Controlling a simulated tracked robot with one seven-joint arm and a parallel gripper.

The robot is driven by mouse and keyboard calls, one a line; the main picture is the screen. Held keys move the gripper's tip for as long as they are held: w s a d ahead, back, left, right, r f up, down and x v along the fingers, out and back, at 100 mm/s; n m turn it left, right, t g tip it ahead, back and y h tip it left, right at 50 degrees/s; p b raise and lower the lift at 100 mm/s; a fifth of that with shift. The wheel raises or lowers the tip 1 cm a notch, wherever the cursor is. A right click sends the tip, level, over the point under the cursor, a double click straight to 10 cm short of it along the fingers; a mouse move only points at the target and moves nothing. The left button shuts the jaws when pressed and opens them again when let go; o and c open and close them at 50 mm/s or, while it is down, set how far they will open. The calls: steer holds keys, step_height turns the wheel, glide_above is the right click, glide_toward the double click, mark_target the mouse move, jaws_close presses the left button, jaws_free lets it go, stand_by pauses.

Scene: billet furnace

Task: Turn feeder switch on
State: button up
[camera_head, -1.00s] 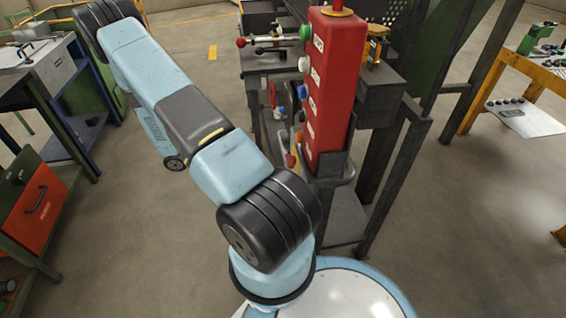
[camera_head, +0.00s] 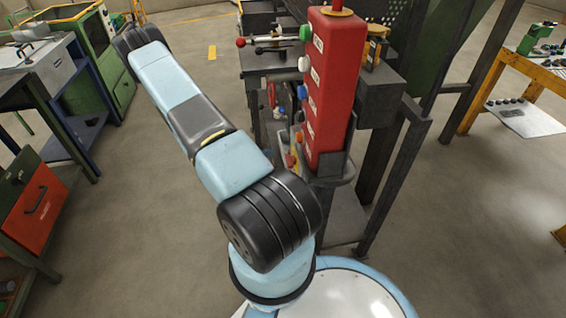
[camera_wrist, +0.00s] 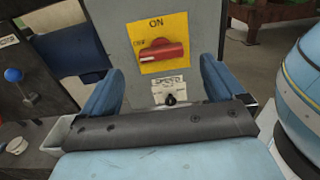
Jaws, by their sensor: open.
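In the wrist view a red rotary switch (camera_wrist: 162,53) sits on a yellow plate (camera_wrist: 144,29) on a grey panel. The plate reads ON at the top and OFF at the left. The red handle lies roughly horizontal, one end toward OFF. Below it is a small white plate (camera_wrist: 160,96) with a black knob (camera_wrist: 170,99); its lettering is too small to read surely. My gripper (camera_wrist: 161,65) is open and empty. Its two blue fingers stand left and right of the switch in the picture, apparently short of the panel. My gripper is out of sight in the head view.
A red control box (camera_head: 332,90) with coloured buttons stands close right of my arm in the head view. A blue-knobbed lever (camera_wrist: 14,76) is at the wrist view's left. A bench with an orange drawer (camera_head: 38,205) stands left. Open floor lies between.

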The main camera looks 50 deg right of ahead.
mark_target(289, 161)
steer(key=x, duration=0.6)
steer(key=shift+c, duration=0.3)
